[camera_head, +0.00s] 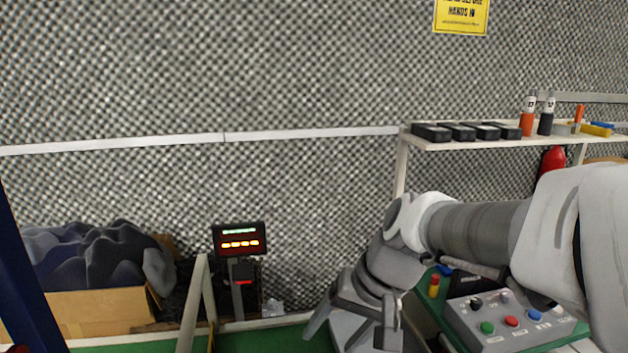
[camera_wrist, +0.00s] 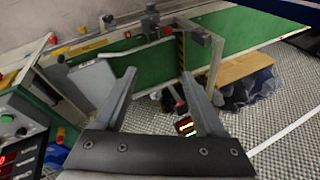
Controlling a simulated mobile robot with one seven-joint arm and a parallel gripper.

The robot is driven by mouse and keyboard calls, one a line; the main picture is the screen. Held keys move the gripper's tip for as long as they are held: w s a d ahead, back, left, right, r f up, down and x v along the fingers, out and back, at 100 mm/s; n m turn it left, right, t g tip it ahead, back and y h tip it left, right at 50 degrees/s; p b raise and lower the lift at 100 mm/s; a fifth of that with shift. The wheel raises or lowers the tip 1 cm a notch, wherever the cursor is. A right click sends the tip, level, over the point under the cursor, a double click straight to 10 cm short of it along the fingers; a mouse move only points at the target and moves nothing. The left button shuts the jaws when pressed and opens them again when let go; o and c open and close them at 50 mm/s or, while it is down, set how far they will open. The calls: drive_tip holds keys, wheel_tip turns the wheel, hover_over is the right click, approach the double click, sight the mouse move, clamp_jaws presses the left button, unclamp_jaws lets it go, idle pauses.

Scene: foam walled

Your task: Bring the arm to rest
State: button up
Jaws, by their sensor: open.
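My gripper (camera_head: 350,318) hangs from my grey and white arm, right of the middle in the head view, with its fingers pointing down. In the wrist view my gripper (camera_wrist: 158,92) shows two grey fingers spread wide apart. Nothing is between the fingers at their tips, so it is open and empty. In the head view the arm comes in from the right edge, bends at the elbow and passes in front of the shelf post and beside the control box. The fingertips are partly cut off by the bottom edge of the head view.
A grey control box (camera_head: 510,322) with coloured buttons stands close right of my gripper. A white shelf (camera_head: 470,144) holds black boxes and bottles. A display post (camera_head: 239,242) and a cardboard box (camera_head: 100,308) with dark cloth stand left. A green conveyor surface (camera_wrist: 235,28) lies beyond the fingers.

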drive_tip(key=s+d+n+t+h+b, duration=0.1)
drive_tip(key=s+d+t+h+b, duration=0.2)
drive_tip(key=s+d, duration=0.75)
wheel_tip(320, 180, up, 18)
drive_tip(key=h+p, duration=0.1)
drive_tip(key=p, duration=1.7)
drive_tip(key=shift+w+d+p, duration=0.15)
drive_tip(key=shift+d+p, duration=0.1)
drive_tip(key=shift+p, duration=0.15)
drive_tip(key=shift+a, duration=0.1)
